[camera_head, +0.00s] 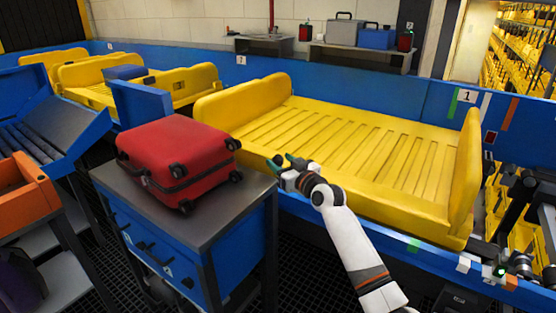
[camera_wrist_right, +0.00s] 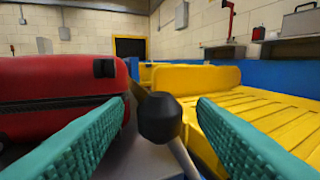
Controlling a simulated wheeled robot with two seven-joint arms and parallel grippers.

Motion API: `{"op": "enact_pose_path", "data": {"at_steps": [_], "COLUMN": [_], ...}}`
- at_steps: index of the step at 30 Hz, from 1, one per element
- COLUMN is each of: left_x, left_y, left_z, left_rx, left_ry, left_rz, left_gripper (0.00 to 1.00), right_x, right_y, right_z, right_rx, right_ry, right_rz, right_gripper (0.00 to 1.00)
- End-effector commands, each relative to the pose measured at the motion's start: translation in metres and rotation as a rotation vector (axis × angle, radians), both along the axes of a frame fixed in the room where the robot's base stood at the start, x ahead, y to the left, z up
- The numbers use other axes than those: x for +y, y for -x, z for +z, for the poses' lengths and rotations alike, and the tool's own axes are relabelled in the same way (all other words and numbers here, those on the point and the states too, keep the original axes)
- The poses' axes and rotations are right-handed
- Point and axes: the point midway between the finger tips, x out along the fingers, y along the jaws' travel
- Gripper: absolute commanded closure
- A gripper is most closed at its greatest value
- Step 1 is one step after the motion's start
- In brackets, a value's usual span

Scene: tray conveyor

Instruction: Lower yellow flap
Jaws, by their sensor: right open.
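The yellow tray (camera_head: 350,140) has raised yellow end panels, a left one (camera_head: 240,105) and a right one (camera_head: 466,170). The left panel stands upright and also shows in the right wrist view (camera_wrist_right: 197,78). I cannot tell for certain which panel is the flap. My right gripper (camera_head: 285,161) is open at the tray's front left corner, beside the blue table. In the right wrist view, a black ball knob on a lever (camera_wrist_right: 160,120) shows between its two teal fingers, without clear contact. My left gripper is out of view.
A red suitcase (camera_head: 175,155) lies on the blue table's grey top (camera_head: 225,210), left of my right gripper. More yellow trays (camera_head: 190,85) stand at the back left. A shelf with cases (camera_head: 350,50) is on the back wall. The tray floor is empty.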

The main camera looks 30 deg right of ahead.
Motion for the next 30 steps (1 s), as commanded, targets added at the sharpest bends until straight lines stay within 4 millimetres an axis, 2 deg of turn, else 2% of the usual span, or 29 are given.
{"op": "enact_pose_path", "data": {"at_steps": [3, 6, 15, 17, 25, 30], "left_x": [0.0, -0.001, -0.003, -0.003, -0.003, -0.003], "left_y": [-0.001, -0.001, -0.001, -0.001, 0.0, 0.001], "left_z": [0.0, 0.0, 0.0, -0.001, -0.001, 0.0], "left_rx": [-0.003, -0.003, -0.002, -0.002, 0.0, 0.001], "left_ry": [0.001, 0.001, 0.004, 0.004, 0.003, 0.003], "left_rz": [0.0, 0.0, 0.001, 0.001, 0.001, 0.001], "left_gripper": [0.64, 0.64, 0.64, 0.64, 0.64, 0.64], "right_x": [0.0, 0.0, 0.0, 0.0, 0.0, 0.0], "right_y": [-0.014, -0.02, -0.022, -0.022, -0.022, -0.022], "right_z": [0.0, 0.0, -0.001, -0.001, -0.001, 0.0], "right_rx": [0.0, 0.0, 0.001, 0.001, 0.001, 0.002], "right_ry": [-0.002, -0.002, 0.0, 0.0, -0.001, -0.003], "right_rz": [0.0, 0.0, 0.0, 0.0, 0.0, 0.0], "right_gripper": [0.48, 0.48, 0.48, 0.57, 1.0, 1.0]}}
